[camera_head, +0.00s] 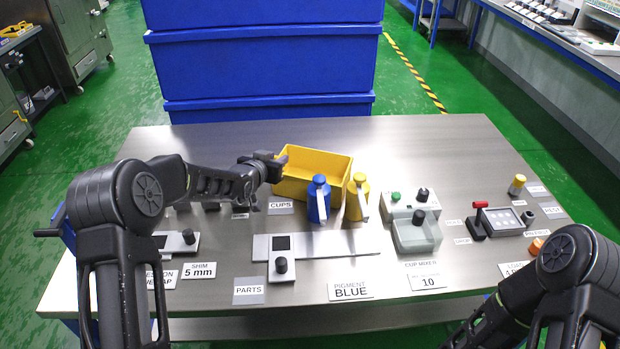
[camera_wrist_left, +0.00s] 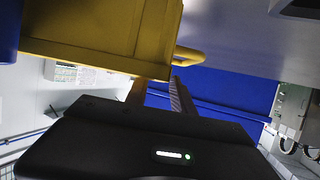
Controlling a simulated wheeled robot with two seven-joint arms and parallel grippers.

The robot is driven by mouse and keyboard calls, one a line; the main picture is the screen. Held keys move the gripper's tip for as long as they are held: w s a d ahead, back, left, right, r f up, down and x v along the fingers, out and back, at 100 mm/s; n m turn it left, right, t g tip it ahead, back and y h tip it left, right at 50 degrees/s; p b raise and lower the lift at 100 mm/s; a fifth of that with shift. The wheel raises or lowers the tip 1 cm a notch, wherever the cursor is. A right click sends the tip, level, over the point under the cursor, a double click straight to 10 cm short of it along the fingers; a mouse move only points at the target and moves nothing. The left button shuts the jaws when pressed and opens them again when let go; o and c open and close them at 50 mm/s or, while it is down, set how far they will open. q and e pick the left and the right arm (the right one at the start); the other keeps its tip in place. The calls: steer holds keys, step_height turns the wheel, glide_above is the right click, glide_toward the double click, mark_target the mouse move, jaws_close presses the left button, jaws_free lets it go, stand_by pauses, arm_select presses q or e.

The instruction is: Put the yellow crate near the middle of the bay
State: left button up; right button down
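The yellow crate (camera_head: 322,167) stands upright toward the back middle of the steel table, behind the blue jug and the yellow jug. My left gripper (camera_head: 277,163) is at the crate's left end, its fingertips at the wall. In the left wrist view, the crate's yellow wall (camera_wrist_left: 85,50) and a small yellow handle (camera_wrist_left: 188,56) are right at the fingertips (camera_wrist_left: 158,92). The fingers stand apart, but whether they clamp the wall is unclear. My right arm shows at the lower right; its gripper is out of view. I cannot make out a marked bay.
The blue jug (camera_head: 319,199) and yellow jug (camera_head: 357,197) stand close in front of the crate. The cup mixer (camera_head: 415,230) is to their right. Large blue bins (camera_head: 265,65) stand behind the table. Bare tabletop (camera_head: 430,150) lies right of the crate.

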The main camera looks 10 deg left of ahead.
arm_select(q)
steer(key=shift+c, duration=0.3)
jaws_close()
stand_by(1.3)
